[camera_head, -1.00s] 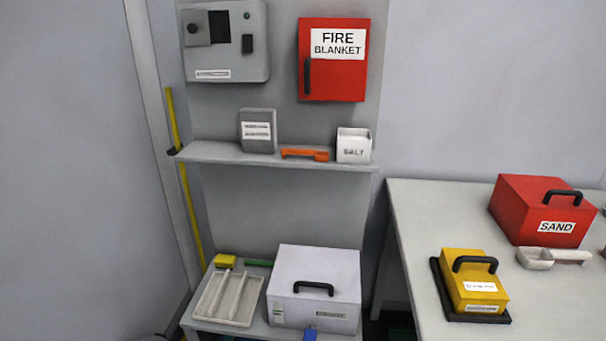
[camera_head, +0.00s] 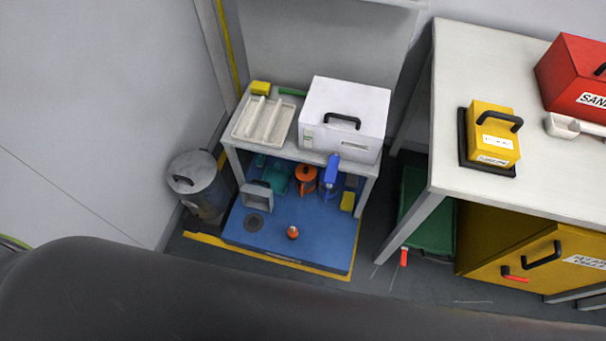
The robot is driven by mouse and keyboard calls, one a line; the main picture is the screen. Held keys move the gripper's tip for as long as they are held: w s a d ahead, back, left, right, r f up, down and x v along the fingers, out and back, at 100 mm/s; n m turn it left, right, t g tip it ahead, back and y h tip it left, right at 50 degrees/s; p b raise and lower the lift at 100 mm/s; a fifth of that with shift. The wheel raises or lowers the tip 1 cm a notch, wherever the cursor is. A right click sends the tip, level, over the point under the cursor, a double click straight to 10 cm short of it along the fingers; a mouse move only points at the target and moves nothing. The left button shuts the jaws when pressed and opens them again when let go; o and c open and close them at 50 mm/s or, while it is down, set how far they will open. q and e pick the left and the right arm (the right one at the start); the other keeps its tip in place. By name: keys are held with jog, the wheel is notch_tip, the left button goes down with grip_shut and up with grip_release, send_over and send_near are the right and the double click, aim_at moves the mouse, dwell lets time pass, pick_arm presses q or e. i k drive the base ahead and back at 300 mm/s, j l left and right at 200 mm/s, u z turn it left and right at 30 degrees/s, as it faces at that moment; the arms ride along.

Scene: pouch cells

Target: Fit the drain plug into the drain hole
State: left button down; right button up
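On the low blue platform (camera_head: 268,249) lies a dark round spot, which looks like the drain hole (camera_head: 253,222), near its left side. A small orange and dark piece (camera_head: 293,232), possibly the drain plug, stands on the platform to the right of the hole and apart from it. Neither of my grippers shows in the head view. A large dark, blurred shape fills the bottom of the picture.
A small table with a white box (camera_head: 343,105) and a tray (camera_head: 265,121) stands over the platform's back. Under it are an orange pot (camera_head: 306,179), a blue item and a grey box (camera_head: 257,197). A metal bin (camera_head: 199,185) stands left. A larger table (camera_head: 460,70) stands right.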

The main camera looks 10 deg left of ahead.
aim_at(324, 241)
jog(key=k+j+u, duration=0.15)
jog(key=k+u, duration=0.2)
jog(key=k, duration=0.5)
